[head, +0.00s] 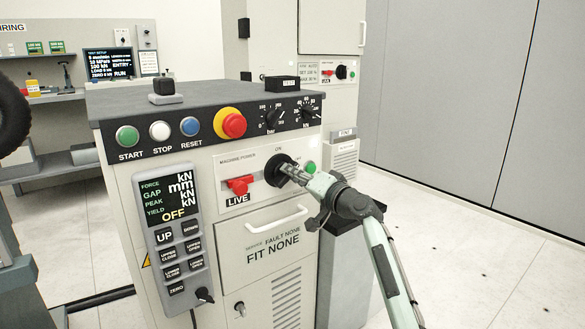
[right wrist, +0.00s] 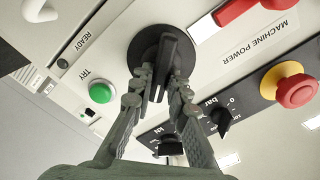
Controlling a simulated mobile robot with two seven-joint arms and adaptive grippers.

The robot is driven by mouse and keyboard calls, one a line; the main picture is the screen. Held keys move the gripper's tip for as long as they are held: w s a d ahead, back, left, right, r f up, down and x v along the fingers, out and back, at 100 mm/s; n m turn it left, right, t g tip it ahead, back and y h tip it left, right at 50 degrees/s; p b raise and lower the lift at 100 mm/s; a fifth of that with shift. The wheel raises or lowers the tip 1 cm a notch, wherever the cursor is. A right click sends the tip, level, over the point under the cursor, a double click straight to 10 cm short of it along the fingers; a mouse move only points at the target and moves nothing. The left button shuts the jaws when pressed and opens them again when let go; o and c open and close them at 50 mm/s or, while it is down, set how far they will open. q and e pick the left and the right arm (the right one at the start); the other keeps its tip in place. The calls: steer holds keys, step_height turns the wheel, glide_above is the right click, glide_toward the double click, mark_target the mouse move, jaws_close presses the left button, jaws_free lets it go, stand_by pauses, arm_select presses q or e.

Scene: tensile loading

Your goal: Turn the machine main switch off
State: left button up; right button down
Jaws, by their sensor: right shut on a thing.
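The main switch is a round black rotary knob (head: 272,171) with a raised grip bar, on the MACHINE POWER panel at the front of the grey console. The right wrist view shows the knob (right wrist: 148,48) close up. My right gripper (head: 291,173) reaches it from the right. Its two fingers (right wrist: 165,88) are closed on both sides of the bar. A red lever (head: 239,186) with a LIVE label sits left of the knob. A green lamp (head: 310,167) sits right of it and also shows in the wrist view (right wrist: 102,92). My left gripper does not show.
A red and yellow emergency button (head: 230,123) and START, STOP and RESET buttons line the console's sloped top panel. A pendant (head: 176,239) with a display reading OFF hangs on the left. A white handle (head: 276,220) sticks out below the knob. Floor at the right is clear.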

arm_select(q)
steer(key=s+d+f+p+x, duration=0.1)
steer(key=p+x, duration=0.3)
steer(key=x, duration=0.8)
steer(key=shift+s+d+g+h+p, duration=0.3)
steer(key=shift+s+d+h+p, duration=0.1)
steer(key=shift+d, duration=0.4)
arm_select(e)
steer(key=shift+f+m, duration=0.2)
steer(key=shift+m, duration=1.85)
steer(key=shift+f+m, duration=0.15)
steer(key=shift+m, duration=1.9)
steer(key=c, duration=1.5)
jaws_free()
steer(key=v, duration=1.2)
